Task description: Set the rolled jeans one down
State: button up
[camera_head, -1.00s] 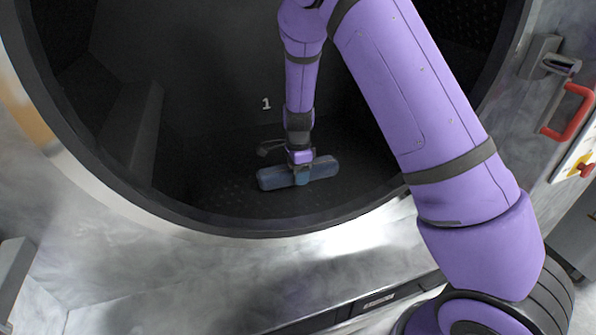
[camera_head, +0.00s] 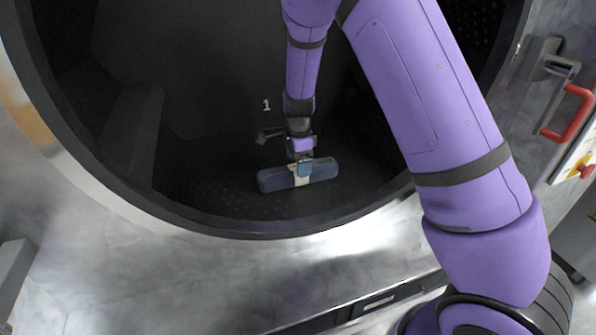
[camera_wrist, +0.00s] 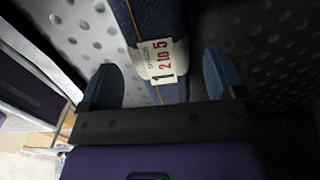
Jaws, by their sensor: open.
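The rolled jeans (camera_head: 322,170) are a dark blue roll with a pale label around the middle. They lie on the drum floor just inside the round opening. My gripper (camera_head: 303,162) is above the roll, and in the wrist view the gripper (camera_wrist: 162,82) is open with a gap on both sides of the jeans. The underside of the roll is hidden.
The washer drum (camera_head: 200,150) is dark and perforated, with a white "1" on its back area. The metal rim (camera_head: 300,232) curves in front of the jeans. A red handle (camera_head: 570,112) stands at the right. The drum floor left of the jeans is clear.

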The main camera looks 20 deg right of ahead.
notch_tip(320, 180, up, 8)
jog(key=shift+f, duration=0.15)
jog(key=s+d+r+n+t+y, duration=0.1)
jog(key=s+d+r+n, duration=0.1)
jog(key=s+r+n, duration=0.5)
jog(key=s+d+r+n+t+y, duration=0.1)
jog(key=s+d+r+n, duration=0.15)
jog(key=s+r, duration=0.8)
jog(key=s+d+r+n+t+h, duration=0.1)
jog(key=s+n, duration=0.3)
jog(key=s, duration=0.4)
jog(key=s+d+r+n+t+h, duration=0.1)
jog(key=s+r+n, duration=0.3)
jog(key=s, duration=0.5)
jog(key=shift+s+d+t, duration=0.15)
jog(key=shift+d+t, duration=0.05)
jog(key=shift+t, duration=0.4)
jog(key=shift+n, duration=0.25)
